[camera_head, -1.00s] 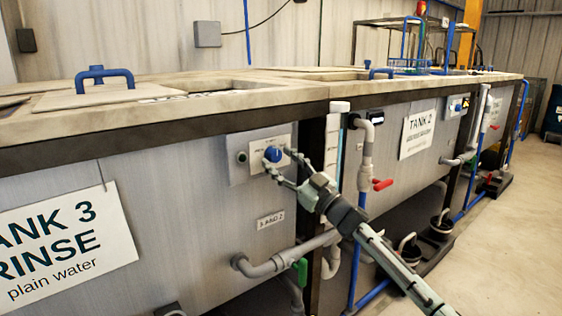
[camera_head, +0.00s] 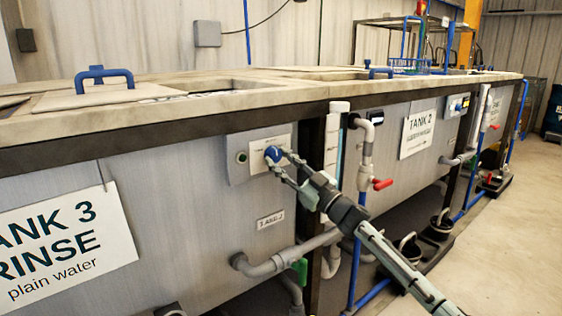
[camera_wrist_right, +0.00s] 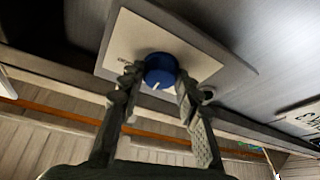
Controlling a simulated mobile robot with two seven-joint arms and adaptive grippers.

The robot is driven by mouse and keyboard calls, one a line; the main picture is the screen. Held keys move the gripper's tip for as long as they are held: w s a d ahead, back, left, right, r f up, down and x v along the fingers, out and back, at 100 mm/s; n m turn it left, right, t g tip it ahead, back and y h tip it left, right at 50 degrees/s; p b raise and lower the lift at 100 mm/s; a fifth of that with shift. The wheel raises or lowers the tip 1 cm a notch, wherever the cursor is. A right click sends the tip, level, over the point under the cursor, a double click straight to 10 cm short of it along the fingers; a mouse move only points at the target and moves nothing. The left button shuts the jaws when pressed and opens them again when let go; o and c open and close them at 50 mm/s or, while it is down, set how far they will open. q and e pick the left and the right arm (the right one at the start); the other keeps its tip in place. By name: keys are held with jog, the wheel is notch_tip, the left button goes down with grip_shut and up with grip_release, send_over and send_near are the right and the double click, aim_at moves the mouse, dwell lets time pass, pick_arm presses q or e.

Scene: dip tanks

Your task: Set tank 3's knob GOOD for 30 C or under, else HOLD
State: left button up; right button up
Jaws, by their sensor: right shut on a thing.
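Tank 3 (camera_head: 170,200) is the grey tank at the left, with its sign (camera_head: 62,245) reading "TANK 3 RINSE plain water". Its blue knob (camera_head: 274,154) sits on a pale control panel (camera_head: 243,158) on the tank's front. My right gripper (camera_head: 279,160) is shut on the knob. In the right wrist view the blue knob (camera_wrist_right: 161,70) lies between the two fingers (camera_wrist_right: 158,88), with a white pointer mark on its face. The panel's lettering is too small to read, and I see no readable temperature. My left gripper is out of view.
Below the panel are a small plate (camera_head: 270,220), a grey pipe (camera_head: 280,262) and a green valve handle (camera_head: 300,270). A red valve handle (camera_head: 383,184) and the Tank 2 sign (camera_head: 418,134) are to the right. The floor (camera_head: 500,240) is clear at right.

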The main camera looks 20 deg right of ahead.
jog(key=n+g+y, duration=0.1)
jog(key=n, duration=0.2)
jog(key=shift+d+r+p, duration=0.1)
jog(key=shift+r+p, duration=0.05)
jog(key=shift+p, duration=0.15)
jog(key=shift+n+g+y, duration=0.3)
jog(key=shift+n+g, duration=0.1)
jog(key=shift+n, duration=0.3)
jog(key=n+g+p, duration=0.1)
jog(key=n, duration=0.2)
jog(key=shift+d+r, duration=0.1)
jog(key=shift+r, duration=0.05)
jog(key=n+g+p, duration=0.1)
jog(key=n+p, duration=0.1)
jog(key=n, duration=0.2)
jog(key=shift+d+r+g, duration=0.1)
jog(key=shift+g, duration=0.3)
jog(key=shift+n+g, duration=0.3)
jog(key=shift+n, duration=0.4)
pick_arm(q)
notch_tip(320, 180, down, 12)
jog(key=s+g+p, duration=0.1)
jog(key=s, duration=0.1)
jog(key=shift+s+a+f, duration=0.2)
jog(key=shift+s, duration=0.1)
pick_arm(e)
jog(key=shift+w+n, duration=0.1)
jog(key=shift+n, duration=0.5)
jog(key=o, duration=1.2)
jog(key=shift+c, duration=0.2)
